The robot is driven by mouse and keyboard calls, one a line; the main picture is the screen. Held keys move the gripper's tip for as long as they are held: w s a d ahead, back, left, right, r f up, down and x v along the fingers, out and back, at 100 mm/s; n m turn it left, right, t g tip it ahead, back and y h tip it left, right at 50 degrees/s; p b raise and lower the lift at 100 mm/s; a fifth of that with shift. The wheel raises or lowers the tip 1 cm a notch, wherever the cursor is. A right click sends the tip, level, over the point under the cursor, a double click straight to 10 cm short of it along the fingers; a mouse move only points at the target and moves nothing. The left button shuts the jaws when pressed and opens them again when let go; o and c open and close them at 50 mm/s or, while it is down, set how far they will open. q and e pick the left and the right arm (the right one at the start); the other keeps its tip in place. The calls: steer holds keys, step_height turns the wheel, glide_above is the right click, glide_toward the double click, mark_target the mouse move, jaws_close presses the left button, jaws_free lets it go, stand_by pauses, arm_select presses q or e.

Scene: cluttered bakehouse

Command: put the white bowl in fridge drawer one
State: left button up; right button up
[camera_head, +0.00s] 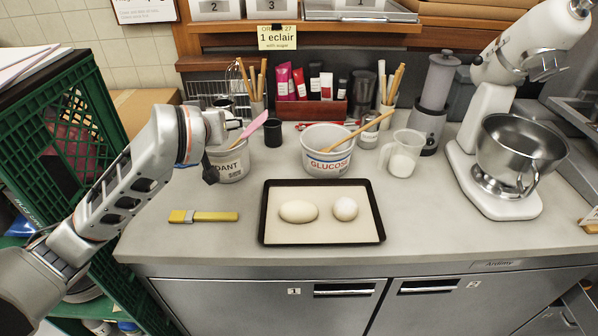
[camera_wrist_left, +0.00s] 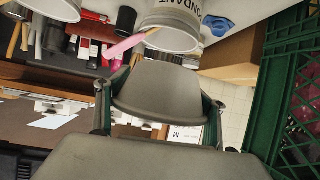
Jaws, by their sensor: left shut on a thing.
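The white bowl with FONDANT lettering (camera_head: 228,160) stands on the counter at left, with a pink spatula (camera_head: 252,126) in it. It also shows at the top of the left wrist view (camera_wrist_left: 174,28). My left gripper (camera_head: 213,150) is at the bowl's left side, shut on its wall; the exact contact is partly hidden. A second white bowl, lettered GLUCOSE (camera_head: 327,160), stands to the right with a wooden spoon in it. Fridge drawer one (camera_head: 240,305), labelled 1, is shut below the counter front. My right gripper is not in view.
A dark tray (camera_head: 320,241) with two pale dough pieces lies mid-counter. A yellow-handled brush (camera_head: 204,216) lies left of it. A measuring jug (camera_head: 402,153) and a mixer (camera_head: 490,125) stand to the right. A green crate (camera_head: 90,105) borders the left side.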

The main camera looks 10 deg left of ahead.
arm_select(q)
steer(key=shift+w+a+f, duration=0.35)
steer(key=shift+a+f, duration=0.05)
steer(key=shift+f, duration=0.1)
steer(key=f+b, duration=0.2)
steer(key=f, duration=0.5)
steer(key=f+b, duration=0.2)
steer(key=f, duration=0.6)
steer(key=shift+s+b, duration=0.2)
steer(key=shift+b, duration=0.15)
steer(key=shift+f+b, duration=0.7)
steer(key=shift+f, duration=1.65)
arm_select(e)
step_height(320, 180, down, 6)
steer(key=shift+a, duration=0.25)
arm_select(q)
steer(key=shift+f, duration=0.2)
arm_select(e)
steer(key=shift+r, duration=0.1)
arm_select(q)
steer(key=o, duration=1.3)
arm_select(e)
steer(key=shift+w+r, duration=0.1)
arm_select(q)
steer(key=shift+r, duration=0.15)
